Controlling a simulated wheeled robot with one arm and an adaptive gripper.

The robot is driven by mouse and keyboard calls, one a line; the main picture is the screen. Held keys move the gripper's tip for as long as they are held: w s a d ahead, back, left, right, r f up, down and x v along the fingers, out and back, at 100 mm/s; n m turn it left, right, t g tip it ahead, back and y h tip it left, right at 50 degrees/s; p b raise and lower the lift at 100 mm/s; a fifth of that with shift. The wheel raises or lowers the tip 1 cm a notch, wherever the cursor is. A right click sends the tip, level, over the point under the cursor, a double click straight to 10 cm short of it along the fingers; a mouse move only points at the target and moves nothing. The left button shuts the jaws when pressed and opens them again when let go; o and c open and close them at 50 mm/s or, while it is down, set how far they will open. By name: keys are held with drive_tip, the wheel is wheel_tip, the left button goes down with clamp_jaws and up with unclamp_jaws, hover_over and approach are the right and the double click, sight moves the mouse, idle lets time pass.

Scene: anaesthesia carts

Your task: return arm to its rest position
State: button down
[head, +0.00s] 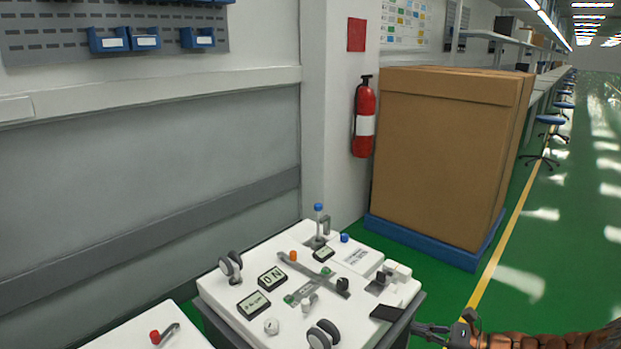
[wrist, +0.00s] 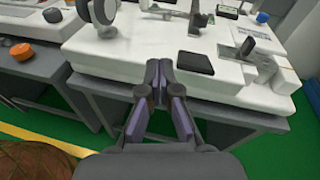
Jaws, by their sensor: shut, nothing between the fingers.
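My gripper (head: 437,329) is at the lower right in the head view, just off the right edge of the white cart top (head: 232,304). In the wrist view my gripper (wrist: 159,66) shows with its fingertips together and nothing between them. The fingertips point at the front edge of the cart top (wrist: 115,58), beside a flat black pad (wrist: 194,63). I cannot tell whether they touch the edge. My arm (head: 545,341) reaches in from the lower right corner of the head view.
The cart top carries dials, displays and a blue-capped vial (head: 318,212). A second white top (head: 130,335) with a red knob stands at lower left. A large cardboard box (head: 440,150) on a blue pallet stands behind. Green floor (head: 530,270) is clear at right.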

drive_tip(key=s+a+r+n+g+y, duration=0.1)
drive_tip(key=s+a+r+n+g, duration=0.25)
drive_tip(key=a+r+n, duration=0.45)
drive_tip(key=s+a+r+n+g+h, duration=0.2)
drive_tip(key=s+a+n+g+h, duration=0.25)
drive_tip(key=s, duration=0.55)
drive_tip(key=s+a+r+n+g+h, duration=0.2)
drive_tip(key=s+a+n+g, duration=0.25)
drive_tip(key=s+a, duration=0.45)
drive_tip(key=s+d+n+h, duration=0.6)
drive_tip(key=s+d+h, duration=0.3)
drive_tip(key=s, duration=0.5)
wheel_tip(320, 180, up, 19)
drive_tip(key=d+t+y+p, duration=0.1)
drive_tip(key=t+p, duration=0.1)
drive_tip(key=p, duration=1.5)
drive_tip(key=shift+w+d, duration=0.2)
drive_tip(key=shift+w, duration=0.15)
